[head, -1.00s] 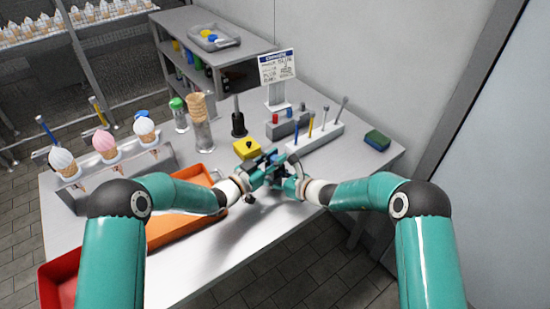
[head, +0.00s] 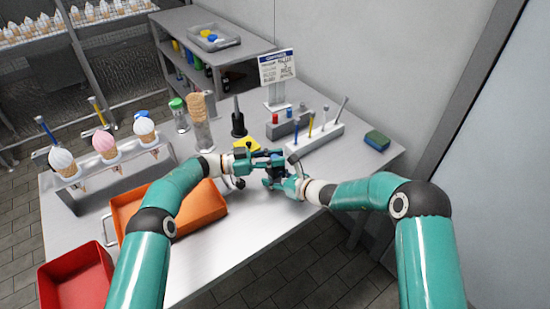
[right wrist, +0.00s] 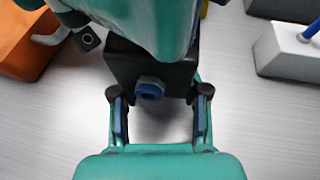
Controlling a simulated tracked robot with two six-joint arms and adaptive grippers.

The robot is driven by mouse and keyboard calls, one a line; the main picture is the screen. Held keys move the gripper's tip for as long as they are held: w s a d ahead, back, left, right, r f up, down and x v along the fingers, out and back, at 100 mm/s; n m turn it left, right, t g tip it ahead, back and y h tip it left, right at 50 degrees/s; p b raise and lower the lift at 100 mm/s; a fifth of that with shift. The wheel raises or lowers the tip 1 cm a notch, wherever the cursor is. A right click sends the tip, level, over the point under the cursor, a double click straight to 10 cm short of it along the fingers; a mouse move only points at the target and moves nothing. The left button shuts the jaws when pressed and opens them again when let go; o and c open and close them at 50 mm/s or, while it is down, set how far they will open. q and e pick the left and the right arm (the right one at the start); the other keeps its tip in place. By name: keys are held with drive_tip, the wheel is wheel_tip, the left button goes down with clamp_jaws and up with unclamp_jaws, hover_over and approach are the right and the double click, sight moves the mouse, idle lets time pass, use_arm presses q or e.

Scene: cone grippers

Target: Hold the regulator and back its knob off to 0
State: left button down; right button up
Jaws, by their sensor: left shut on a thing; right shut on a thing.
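The regulator (right wrist: 125,65) shows in the right wrist view as a dark block with a blue hexagonal fitting facing the camera. My right gripper (right wrist: 161,100) has one finger on each side of it and is shut on it. In the head view my right gripper (head: 279,179) is low, at the middle of the table. My left gripper (head: 268,157) is just above and behind it, shut. Its teal body covers the top of the block in the right wrist view. The knob and its contact with my left fingers are hidden, and no scale reading shows.
An orange tray (head: 200,210) and a red tray (head: 78,278) lie to the left. A white tool holder (head: 325,137) and a sign (head: 277,68) stand behind. The table's front edge is near.

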sight(275, 157)
use_arm(q)
drive_tip(key=shift+r+g, duration=0.1)
drive_tip(key=shift+g, duration=0.2)
drive_tip(key=c, duration=0.9)
unclamp_jaws()
drive_tip(key=shift+s, duration=0.1)
wheel_tip(275, 157, up, 10)
drive_tip(key=shift+f, duration=0.1)
